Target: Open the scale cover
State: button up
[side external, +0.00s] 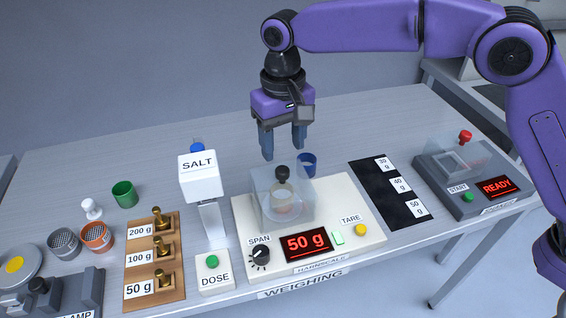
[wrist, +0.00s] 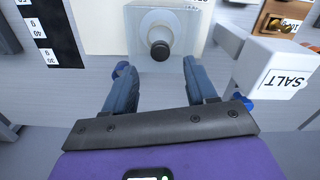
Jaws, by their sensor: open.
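Through the cover a round pale item is visible on the pan. In the wrist view the cover (wrist: 187,28) and its knob (wrist: 159,50) lie ahead of the fingers. My gripper (side external: 283,150) is open and empty, pointing down above and slightly behind the knob, apart from it. Its fingers also show in the wrist view (wrist: 161,88).
The SALT hopper (side external: 201,176) stands left of the scale, with the DOSE box (side external: 214,275) in front. A blue cup (side external: 307,163) is behind the scale. A black strip with weight labels (side external: 378,180) and the START machine (side external: 465,180) are to the right. Brass weights (side external: 163,250) stand at the left.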

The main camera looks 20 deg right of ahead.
aim_at(283, 170)
notch_tip(283, 170, down, 6)
jog(key=shift+f, duration=0.1)
dwell(0.4)
